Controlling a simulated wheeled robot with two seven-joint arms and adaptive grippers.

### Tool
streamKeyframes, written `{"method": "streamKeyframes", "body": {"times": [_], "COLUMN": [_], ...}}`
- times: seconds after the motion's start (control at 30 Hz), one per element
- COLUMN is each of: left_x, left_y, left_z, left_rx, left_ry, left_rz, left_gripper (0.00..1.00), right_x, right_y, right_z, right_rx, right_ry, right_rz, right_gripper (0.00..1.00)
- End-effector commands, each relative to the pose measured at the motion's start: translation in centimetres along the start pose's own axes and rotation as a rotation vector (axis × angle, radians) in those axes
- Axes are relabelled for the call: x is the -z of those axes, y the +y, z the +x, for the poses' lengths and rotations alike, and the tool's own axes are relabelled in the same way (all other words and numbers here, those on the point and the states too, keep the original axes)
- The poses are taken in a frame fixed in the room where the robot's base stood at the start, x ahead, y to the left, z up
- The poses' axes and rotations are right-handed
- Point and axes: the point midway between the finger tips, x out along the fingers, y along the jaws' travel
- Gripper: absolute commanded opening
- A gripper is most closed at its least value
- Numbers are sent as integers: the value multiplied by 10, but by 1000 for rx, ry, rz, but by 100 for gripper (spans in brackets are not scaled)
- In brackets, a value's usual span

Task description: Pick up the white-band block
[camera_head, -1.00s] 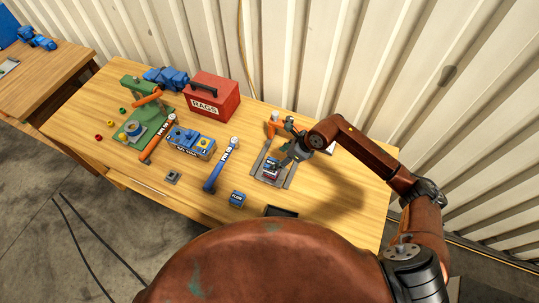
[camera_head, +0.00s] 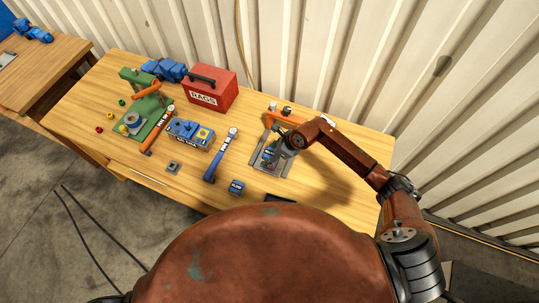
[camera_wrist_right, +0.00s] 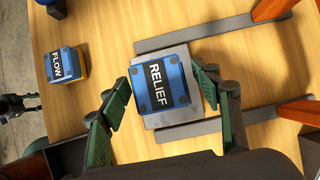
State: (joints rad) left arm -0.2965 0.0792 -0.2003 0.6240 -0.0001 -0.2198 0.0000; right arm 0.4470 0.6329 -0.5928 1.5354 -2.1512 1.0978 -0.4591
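In the right wrist view a blue block labelled RELIEF (camera_wrist_right: 160,84) lies on a grey metal plate (camera_wrist_right: 172,133). Its top shows a black label with white letters; I cannot make out a white band on it. My right gripper (camera_wrist_right: 164,88) is open, with one green-padded finger on each side of this block. The right-hand finger is close to the block; I cannot tell if it touches. In the head view my right gripper (camera_head: 273,149) is over the plate and partly hides the block. My left gripper is not seen in the head view.
A smaller FLOW block (camera_head: 237,187) sits nearer the table's front edge. Orange-footed metal bars (camera_wrist_right: 205,33) flank the plate.

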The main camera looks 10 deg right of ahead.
Motion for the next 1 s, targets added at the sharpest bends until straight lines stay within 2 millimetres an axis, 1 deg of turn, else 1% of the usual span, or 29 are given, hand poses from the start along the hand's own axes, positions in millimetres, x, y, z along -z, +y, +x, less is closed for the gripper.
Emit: {"method": "streamKeyframes", "body": {"times": [0.03,0.07,0.3,0.8,1.0], "left_x": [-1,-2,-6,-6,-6], "left_y": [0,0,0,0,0], "left_z": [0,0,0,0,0], "left_rx": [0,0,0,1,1], "left_ry": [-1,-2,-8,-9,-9], "left_rz": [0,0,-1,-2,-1], "left_gripper": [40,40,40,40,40], "right_x": [0,0,0,0,-2], "right_y": [0,0,0,0,0], "right_z": [0,0,0,0,-1], "right_rx": [0,0,0,0,0], "right_ry": [0,0,0,0,-3], "right_rz": [0,0,0,0,-1], "right_gripper": [53,51,35,1,1]}}
